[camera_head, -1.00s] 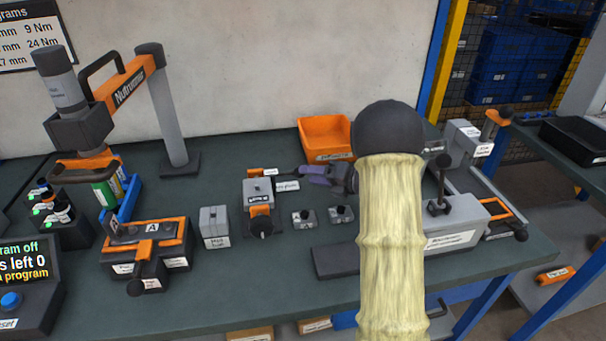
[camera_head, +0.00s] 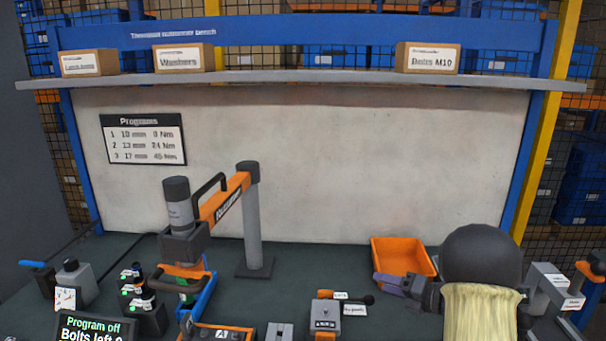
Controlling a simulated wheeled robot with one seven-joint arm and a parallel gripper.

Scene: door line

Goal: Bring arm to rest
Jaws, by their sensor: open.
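My arm shows at the lower right of the head view, with a pale ribbed sleeve and a large dark round joint. My gripper (camera_head: 391,285) reaches out to the left of that joint, over the bench and just in front of the orange bin (camera_head: 402,256). Its purple-grey fingers are small in the picture and partly hidden by the arm. It is open, and I see nothing held in it.
The dark bench (camera_head: 220,273) holds an orange nutrunner (camera_head: 222,199) on a grey post, a blue holder (camera_head: 203,297), a small clamp fixture (camera_head: 325,315) and a program screen (camera_head: 90,328). A shelf (camera_head: 310,80) with cartons spans above the pale back wall.

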